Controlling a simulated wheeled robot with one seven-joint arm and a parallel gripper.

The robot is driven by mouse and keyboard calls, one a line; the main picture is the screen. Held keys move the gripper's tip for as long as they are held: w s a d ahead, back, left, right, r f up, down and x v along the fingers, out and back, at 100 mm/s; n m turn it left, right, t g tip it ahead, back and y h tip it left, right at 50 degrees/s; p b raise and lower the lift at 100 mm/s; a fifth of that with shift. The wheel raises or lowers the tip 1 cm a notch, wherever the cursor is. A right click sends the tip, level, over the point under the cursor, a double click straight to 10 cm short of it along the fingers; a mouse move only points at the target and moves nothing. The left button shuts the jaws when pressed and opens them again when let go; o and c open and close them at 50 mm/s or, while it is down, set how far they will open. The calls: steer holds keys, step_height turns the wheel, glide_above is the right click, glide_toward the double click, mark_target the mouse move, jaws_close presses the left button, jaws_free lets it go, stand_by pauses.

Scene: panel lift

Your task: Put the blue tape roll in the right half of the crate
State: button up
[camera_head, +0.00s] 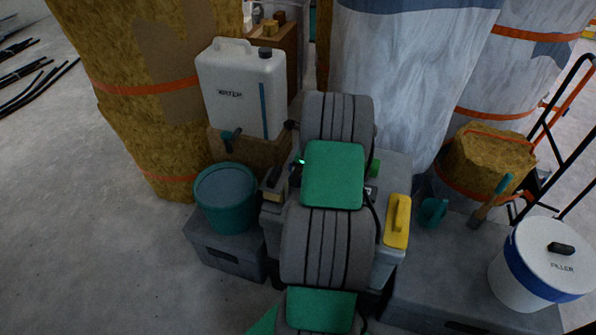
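My grey and green arm (325,245) fills the middle of the view and covers much of what lies behind it. My gripper cannot be made out; the arm hides that area. No clearly blue tape roll shows. A small teal round item (434,211) sits on the dark grey box at the right; I cannot tell whether it is a roll. A light grey container (386,268) stands behind and around my arm, mostly hidden. I cannot tell whether it is the crate, and its inside does not show.
A yellow float (397,221) lies right of my arm. A teal bucket (225,196) and white water canister (241,92) stand left. A filler bucket (533,265) and dark grey box (440,270) are right. Wrapped rolls (400,90) block the back. Floor (110,250) is clear at left.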

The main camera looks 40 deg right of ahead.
steer(key=o, duration=0.4)
steer(key=shift+o, duration=0.2)
steer(key=shift+r, duration=0.1)
